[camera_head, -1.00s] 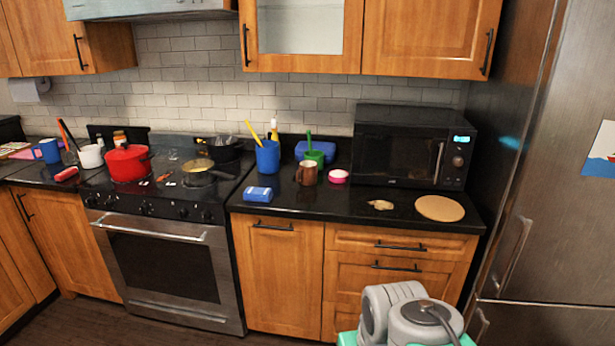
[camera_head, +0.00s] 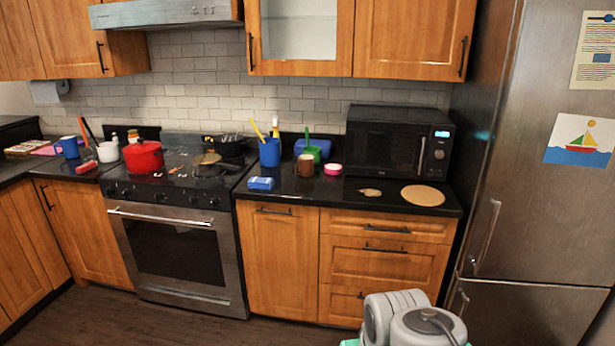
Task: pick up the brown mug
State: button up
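The brown mug (camera_head: 305,166) stands upright on the black counter between the stove and the microwave. It is just right of the blue utensil cup (camera_head: 270,152) and in front of a green cup (camera_head: 312,154). My arm's grey links show at the bottom right of the view, well short of the counter. My gripper's fingers cannot be seen.
A black microwave (camera_head: 398,142) and a round tan board (camera_head: 423,195) are right of the mug. A blue box (camera_head: 260,183) lies near the counter's front edge. The stove with a red pot (camera_head: 143,157) is left, the steel fridge (camera_head: 540,160) right. The floor ahead is clear.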

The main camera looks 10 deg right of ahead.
aim_at(306, 163)
jog(key=z, duration=0.65)
jog(key=i, duration=1.45)
jog(key=u, duration=0.85)
jog(key=i, duration=0.7)
jog(key=u, duration=0.95)
jog(key=i, duration=0.6)
jog(key=u, duration=0.05)
